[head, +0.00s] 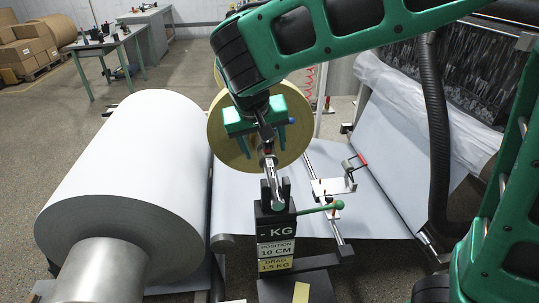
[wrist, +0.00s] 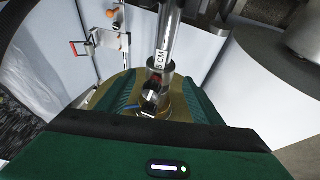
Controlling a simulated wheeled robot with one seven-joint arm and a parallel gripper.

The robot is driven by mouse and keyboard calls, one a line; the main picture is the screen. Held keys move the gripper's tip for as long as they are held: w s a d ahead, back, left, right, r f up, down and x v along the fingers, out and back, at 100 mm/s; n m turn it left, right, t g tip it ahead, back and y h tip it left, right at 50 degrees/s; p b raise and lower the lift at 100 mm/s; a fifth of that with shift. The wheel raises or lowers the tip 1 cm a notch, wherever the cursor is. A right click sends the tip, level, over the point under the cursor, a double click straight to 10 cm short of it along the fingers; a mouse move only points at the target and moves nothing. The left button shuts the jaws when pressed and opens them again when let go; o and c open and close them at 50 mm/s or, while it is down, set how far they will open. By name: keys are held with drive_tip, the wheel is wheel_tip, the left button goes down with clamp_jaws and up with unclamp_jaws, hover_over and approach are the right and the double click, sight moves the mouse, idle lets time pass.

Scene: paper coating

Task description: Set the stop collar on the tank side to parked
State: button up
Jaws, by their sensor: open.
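A bright metal shaft (head: 272,185) rises from a black stand toward a tan roll (head: 218,135). A collar-like metal ring (head: 267,161) sits on the shaft near the roll; I cannot tell whether it is the tank-side stop collar. In the wrist view the shaft carries a "5 CM" label (wrist: 162,58) with a metal ring (wrist: 160,76) below it. My gripper (head: 262,143) is open above the shaft, in front of the roll. Its green fingers (wrist: 160,90) lie on either side of the shaft in the wrist view. No "parked" mark is readable.
The black stand (head: 275,222) bears signs reading "KG", "POSITION 10 CM" and "DRAG 1.5 KG". A red-handled bracket (head: 345,178) and black hose (head: 435,130) are right.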

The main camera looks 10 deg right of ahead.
sight(270, 168)
drive_tip(key=shift+x, duration=2.45)
drive_tip(key=c, duration=1.5)
drive_tip(key=s, duration=0.5)
drive_tip(key=shift+s, duration=0.1)
drive_tip(key=o, duration=1.5)
